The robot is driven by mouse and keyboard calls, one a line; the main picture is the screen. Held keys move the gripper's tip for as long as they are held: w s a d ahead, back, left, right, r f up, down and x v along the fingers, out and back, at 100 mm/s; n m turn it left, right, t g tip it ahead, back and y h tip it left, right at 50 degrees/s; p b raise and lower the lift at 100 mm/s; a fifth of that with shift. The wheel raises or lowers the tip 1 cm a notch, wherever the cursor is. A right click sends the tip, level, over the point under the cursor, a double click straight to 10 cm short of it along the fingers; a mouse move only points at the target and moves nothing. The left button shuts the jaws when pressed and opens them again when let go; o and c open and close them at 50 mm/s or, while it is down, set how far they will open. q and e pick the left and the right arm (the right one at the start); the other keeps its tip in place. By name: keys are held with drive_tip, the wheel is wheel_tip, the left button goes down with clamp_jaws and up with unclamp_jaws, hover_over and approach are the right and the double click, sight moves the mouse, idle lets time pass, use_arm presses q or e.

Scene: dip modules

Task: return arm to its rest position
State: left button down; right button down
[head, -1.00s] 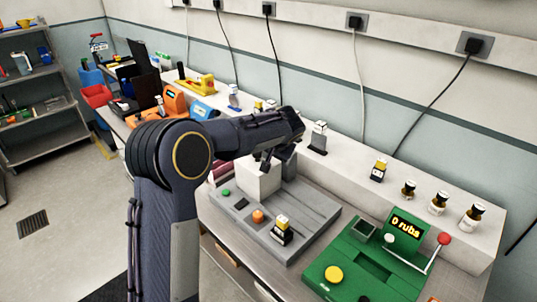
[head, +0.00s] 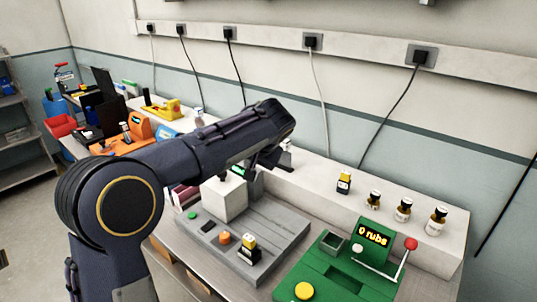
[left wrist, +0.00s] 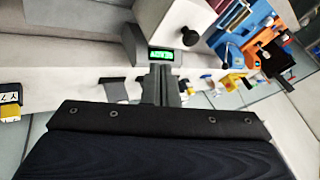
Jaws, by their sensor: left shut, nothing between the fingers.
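My left arm reaches in from the left in the head view. Its gripper (head: 268,160) is shut and empty, in the air above the back of the grey station (head: 275,236), right of the white block (head: 224,198). It partly hides the station's green-lit display (head: 238,171), which also shows in the left wrist view (left wrist: 161,56). My right gripper is not in view.
The green machine (head: 345,268), reading "0 rubs", has a red-knobbed lever (head: 410,244). Several small bottles stand on the white ledge (head: 415,240). An orange device (head: 139,127) is farther left.

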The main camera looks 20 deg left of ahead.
use_arm(q)
drive_tip(key=s+a+f+h, duration=0.1)
drive_tip(key=s+h, duration=0.1)
drive_tip(key=s, duration=0.7)
drive_tip(key=s+a+f+h, duration=0.1)
drive_tip(key=s+f+h, duration=0.15)
drive_tip(key=s, duration=0.55)
drive_tip(key=s+d+f+h, duration=0.2)
drive_tip(key=s+d+f, duration=0.1)
drive_tip(key=s, duration=0.6)
drive_tip(key=s+d+f+n+h, duration=0.1)
drive_tip(key=s+d+f, duration=0.3)
drive_tip(key=s, duration=0.4)
drive_tip(key=shift+s+d+h, duration=0.3)
drive_tip(key=shift+s+h, duration=0.1)
drive_tip(key=shift+h, duration=0.45)
